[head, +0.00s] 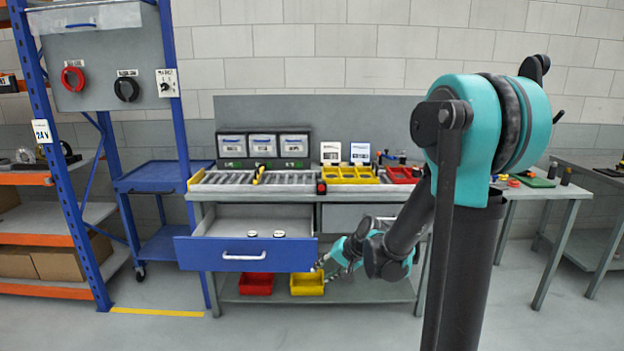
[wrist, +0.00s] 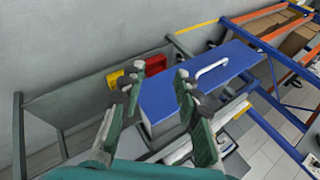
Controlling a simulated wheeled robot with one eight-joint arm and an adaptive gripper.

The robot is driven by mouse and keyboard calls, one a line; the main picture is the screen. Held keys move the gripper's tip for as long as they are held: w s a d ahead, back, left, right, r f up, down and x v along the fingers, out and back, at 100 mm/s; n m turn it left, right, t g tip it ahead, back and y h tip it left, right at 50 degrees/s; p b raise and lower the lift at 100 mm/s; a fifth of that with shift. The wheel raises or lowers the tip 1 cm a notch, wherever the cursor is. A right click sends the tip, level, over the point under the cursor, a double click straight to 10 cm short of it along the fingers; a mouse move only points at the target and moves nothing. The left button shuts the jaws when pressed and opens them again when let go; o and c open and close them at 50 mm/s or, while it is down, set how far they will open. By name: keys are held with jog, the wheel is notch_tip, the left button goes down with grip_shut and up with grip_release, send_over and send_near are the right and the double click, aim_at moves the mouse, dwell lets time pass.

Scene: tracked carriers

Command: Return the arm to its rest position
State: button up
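My gripper (head: 328,264) hangs in front of the workbench, to the right of the open blue drawer (head: 245,254), at about the height of its front panel. In the wrist view my gripper (wrist: 158,92) has its two fingers spread well apart, with nothing between them. The blue drawer front, with its white handle, shows just beyond the fingers in the wrist view (wrist: 185,90). My arm bends down and forward from my column at the right of the head view. Whether a finger touches the drawer cannot be told.
Two small pale-topped items lie in the drawer. A red bin (head: 256,284) and a yellow bin (head: 307,284) stand on the lower shelf. The benchtop holds a roller track (head: 255,181) and yellow trays (head: 350,175). A blue-posted rack (head: 50,150) stands left. The floor in front is clear.

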jog(key=s+d+f+n+h, duration=0.1)
jog(key=s+d+h, duration=0.2)
jog(key=s+d, duration=0.4)
jog(key=s+d+f+n+h, duration=0.2)
jog(key=s+d, duration=0.6)
jog(key=s, duration=0.5)
jog(key=shift+d+n+h, duration=0.2)
jog(key=shift+n+h, duration=0.1)
jog(key=shift+h, duration=0.3)
